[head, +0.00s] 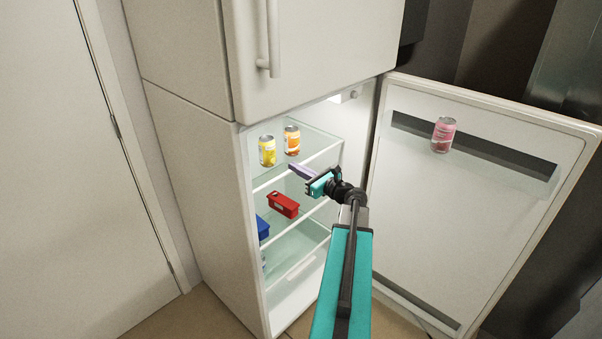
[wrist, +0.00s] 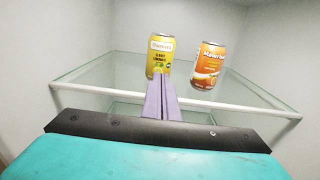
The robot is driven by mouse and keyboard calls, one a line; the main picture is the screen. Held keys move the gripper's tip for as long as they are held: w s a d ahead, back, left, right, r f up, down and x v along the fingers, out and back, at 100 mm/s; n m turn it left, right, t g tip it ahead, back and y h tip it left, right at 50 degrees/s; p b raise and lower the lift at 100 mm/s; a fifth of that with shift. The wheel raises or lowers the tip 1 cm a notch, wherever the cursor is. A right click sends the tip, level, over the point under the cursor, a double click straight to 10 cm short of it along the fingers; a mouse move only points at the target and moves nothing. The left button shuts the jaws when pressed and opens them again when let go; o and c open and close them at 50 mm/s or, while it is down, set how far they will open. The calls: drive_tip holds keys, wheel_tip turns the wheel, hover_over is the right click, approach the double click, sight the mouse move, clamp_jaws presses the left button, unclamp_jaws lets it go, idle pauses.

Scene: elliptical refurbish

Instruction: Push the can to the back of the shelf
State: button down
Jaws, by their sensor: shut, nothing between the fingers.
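A yellow can (head: 267,151) stands upright on the top glass shelf (head: 318,141) inside the open fridge. An orange can (head: 292,140) stands on the same shelf to its right. Both show in the wrist view, the yellow can (wrist: 160,54) just beyond my fingertips and the orange can (wrist: 208,64) to the right. My gripper (head: 294,168) is shut and empty, its fingers pointing toward the shelf. In the wrist view its fingers (wrist: 161,85) overlap the lower part of the yellow can; I cannot tell whether they touch it.
The fridge door (head: 470,220) stands open on the right, with a pink can (head: 443,134) in its rack. A red container (head: 284,204) and a blue container (head: 262,228) sit on lower shelves. The shelf's front edge (wrist: 185,103) crosses below the cans. Glass behind them looks clear.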

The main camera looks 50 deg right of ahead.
sight(274, 156)
drive_tip(key=shift+w+d+p, duration=0.15)
drive_tip(key=shift+w+p, duration=0.35)
drive_tip(key=shift+w, duration=1.65)
drive_tip(key=shift+w+d+p, duration=0.1)
drive_tip(key=shift+w+p, duration=0.35)
drive_tip(key=shift+w, duration=1.7)
drive_tip(key=shift+d, duration=0.1)
